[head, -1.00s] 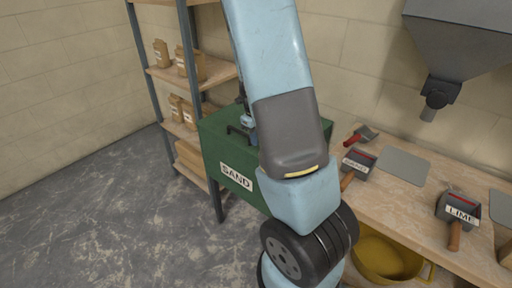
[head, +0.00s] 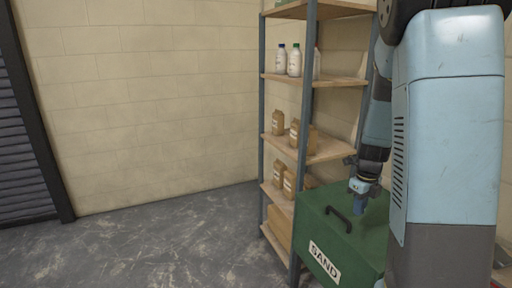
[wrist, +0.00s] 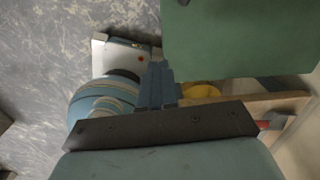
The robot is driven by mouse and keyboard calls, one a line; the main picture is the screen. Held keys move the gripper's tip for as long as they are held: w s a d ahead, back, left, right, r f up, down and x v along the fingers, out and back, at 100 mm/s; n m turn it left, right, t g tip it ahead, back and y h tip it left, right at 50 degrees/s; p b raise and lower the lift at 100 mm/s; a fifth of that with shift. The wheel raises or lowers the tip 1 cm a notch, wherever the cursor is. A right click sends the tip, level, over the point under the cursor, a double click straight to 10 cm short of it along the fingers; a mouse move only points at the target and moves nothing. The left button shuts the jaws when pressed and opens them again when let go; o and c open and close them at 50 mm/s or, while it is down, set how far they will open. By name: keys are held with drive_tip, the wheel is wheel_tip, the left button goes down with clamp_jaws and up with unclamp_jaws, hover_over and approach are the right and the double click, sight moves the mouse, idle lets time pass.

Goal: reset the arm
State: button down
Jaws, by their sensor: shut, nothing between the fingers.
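My arm stands on the right of the head view, its large pale blue links in front of the bench area. My gripper (head: 360,200) points down by the green sand bin (head: 322,228), beside its dark lid handle in the picture. Whether it touches the lid cannot be told. In the wrist view the blue fingers (wrist: 158,86) are together with nothing between them.
A shelf rack (head: 308,140) with bottles (head: 294,60) and paper bags (head: 278,122) stands behind the bin. Open floor (head: 150,250) lies to the left, with a dark slatted door (head: 25,150). The wrist view shows a yellow tub (wrist: 200,92) and a bench edge (wrist: 250,106).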

drive_tip(key=s+a+r+n+t, duration=0.2)
drive_tip(key=s+a+r+n, duration=0.4)
drive_tip(key=s+r+n, duration=0.4)
drive_tip(key=s+a+r+n+t, duration=0.3)
drive_tip(key=s+a+r+n, duration=0.4)
drive_tip(key=n, duration=1.3)
drive_tip(key=shift+s+r+n, duration=0.3)
drive_tip(key=shift+s+r, duration=1.35)
drive_tip(key=shift+r, duration=0.15)
drive_tip(key=shift+s+d, duration=0.1)
